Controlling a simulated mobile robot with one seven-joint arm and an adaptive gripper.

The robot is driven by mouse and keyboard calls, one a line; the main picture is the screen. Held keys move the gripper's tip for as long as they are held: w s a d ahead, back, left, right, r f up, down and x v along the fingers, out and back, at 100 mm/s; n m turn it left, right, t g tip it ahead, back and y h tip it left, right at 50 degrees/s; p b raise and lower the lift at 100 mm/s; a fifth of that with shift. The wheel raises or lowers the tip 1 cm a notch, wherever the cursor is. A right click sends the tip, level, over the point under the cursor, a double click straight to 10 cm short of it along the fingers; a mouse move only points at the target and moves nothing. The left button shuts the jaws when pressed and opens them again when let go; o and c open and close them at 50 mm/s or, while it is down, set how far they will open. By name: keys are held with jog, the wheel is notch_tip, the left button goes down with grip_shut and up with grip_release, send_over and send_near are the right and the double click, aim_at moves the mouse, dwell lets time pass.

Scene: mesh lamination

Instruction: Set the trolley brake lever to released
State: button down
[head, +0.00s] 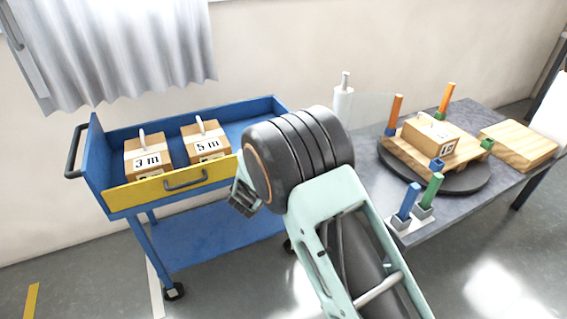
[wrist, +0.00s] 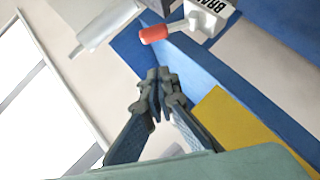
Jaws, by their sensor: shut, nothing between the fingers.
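The brake lever (wrist: 178,27) shows at the top of the wrist view, with a red knob (wrist: 153,34) at its left end and a white housing (wrist: 207,14) at its right. The housing's dark lettering is cut off by the frame edge. My gripper (wrist: 160,73) is shut and empty, its tips below the knob in the picture, apart from it. In the head view my gripper (head: 242,198) is at the right end of the blue trolley (head: 212,243). My arm hides that end, and the lever cannot be seen there. I cannot tell the lever's setting.
The trolley carries two boxes, marked 3 m (head: 148,160) and 5 m (head: 207,146), behind a yellow front panel (head: 155,190). A grey table (head: 465,205) at right holds a dark turntable (head: 455,186), wooden boards (head: 520,143) and coloured posts. A white bottle (head: 343,103) stands behind my arm.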

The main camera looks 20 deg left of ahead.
jog(key=v, duration=0.5)
jog(key=shift+s+f, duration=0.1)
dwell(0.3)
